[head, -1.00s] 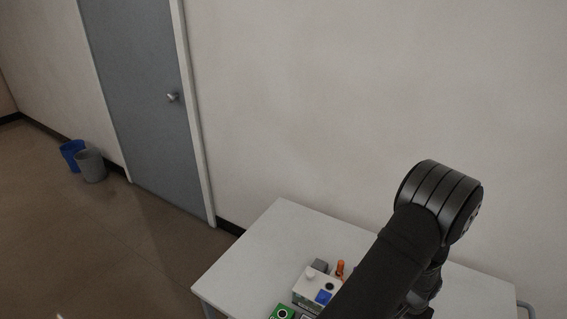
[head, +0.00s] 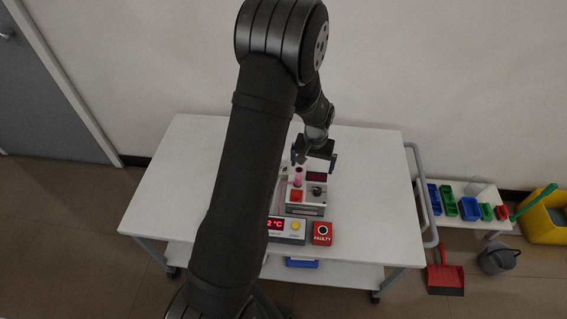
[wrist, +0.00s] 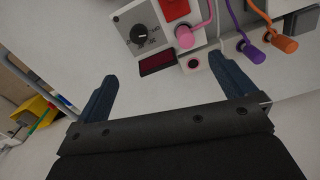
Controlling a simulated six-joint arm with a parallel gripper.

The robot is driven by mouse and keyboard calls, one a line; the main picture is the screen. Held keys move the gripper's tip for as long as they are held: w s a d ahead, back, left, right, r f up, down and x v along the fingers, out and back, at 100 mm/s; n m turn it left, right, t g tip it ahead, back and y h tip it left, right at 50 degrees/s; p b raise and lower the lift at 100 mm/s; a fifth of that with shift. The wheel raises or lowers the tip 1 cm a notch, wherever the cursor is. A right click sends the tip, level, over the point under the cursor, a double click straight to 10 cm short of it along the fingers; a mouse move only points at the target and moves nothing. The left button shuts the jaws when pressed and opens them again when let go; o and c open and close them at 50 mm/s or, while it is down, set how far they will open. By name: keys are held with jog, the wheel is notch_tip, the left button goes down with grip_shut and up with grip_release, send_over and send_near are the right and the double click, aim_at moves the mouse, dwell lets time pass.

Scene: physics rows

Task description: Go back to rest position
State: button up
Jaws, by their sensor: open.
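My gripper (head: 315,160) is above the white cart table, just behind a small control box (head: 306,207). In the wrist view my gripper (wrist: 165,90) has its two blue fingers apart with nothing held between them. The box carries a black knob (wrist: 139,33), a dark display (wrist: 157,62) and a red button (head: 297,196). Pink (wrist: 185,38), purple (wrist: 252,53) and orange (wrist: 281,41) plugs with cables show beyond the fingertips in the wrist view. My arm hides the table's left-middle part in the head view.
A temperature display unit with a yellow button (head: 295,226) and a red FAULTY box (head: 322,233) stand in front. The white table (head: 372,170) is clear at right. A side shelf holds coloured bins (head: 469,208); a red dustpan (head: 445,279) and yellow bucket (head: 545,222) are on the floor.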

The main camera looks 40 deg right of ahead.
jog(key=w+a+r+n, duration=0.2)
jog(key=w+a+r, duration=0.1)
jog(key=r, duration=0.4)
jog(key=f, duration=0.9)
jog(key=shift+w+d+f, duration=0.2)
jog(key=shift+w+f, duration=0.05)
jog(key=shift+f, duration=0.15)
jog(key=shift+r, duration=0.15)
notch_tip(320, 180, up, 10)
dwell(0.5)
